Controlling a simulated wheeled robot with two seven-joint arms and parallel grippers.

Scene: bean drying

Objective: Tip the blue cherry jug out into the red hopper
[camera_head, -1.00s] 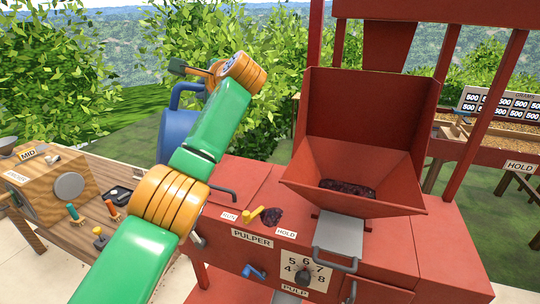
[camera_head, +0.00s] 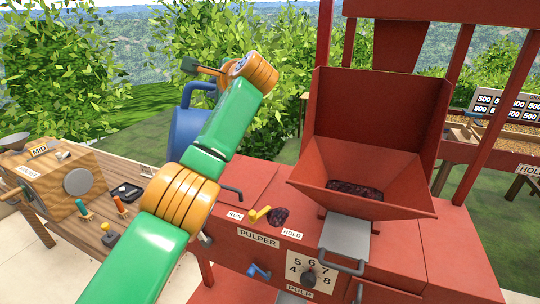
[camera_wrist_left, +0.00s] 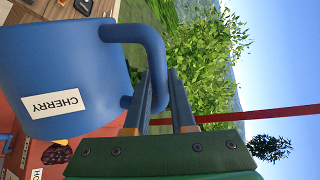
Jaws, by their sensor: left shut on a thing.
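The blue cherry jug (camera_head: 183,128) is held in the air left of the red hopper, apart from it and partly hidden behind my left arm. In the left wrist view the jug (camera_wrist_left: 50,65) shows its CHERRY label and curved handle. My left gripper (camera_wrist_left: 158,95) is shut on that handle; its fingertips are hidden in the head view. The jug's mouth and inside are not clearly visible. The red hopper (camera_head: 335,160) stands on the pulper, with a dark heap of cherries (camera_head: 355,190) at its bottom. My right gripper is not in view.
The red pulper body (camera_head: 400,250) carries a yellow lever (camera_head: 260,214) between RUN and HOLD, a dark clump (camera_head: 280,217) and a number dial (camera_head: 309,279). A wooden bench (camera_head: 110,215) with small tools is at left. Red posts (camera_head: 484,90) rise beside the hopper.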

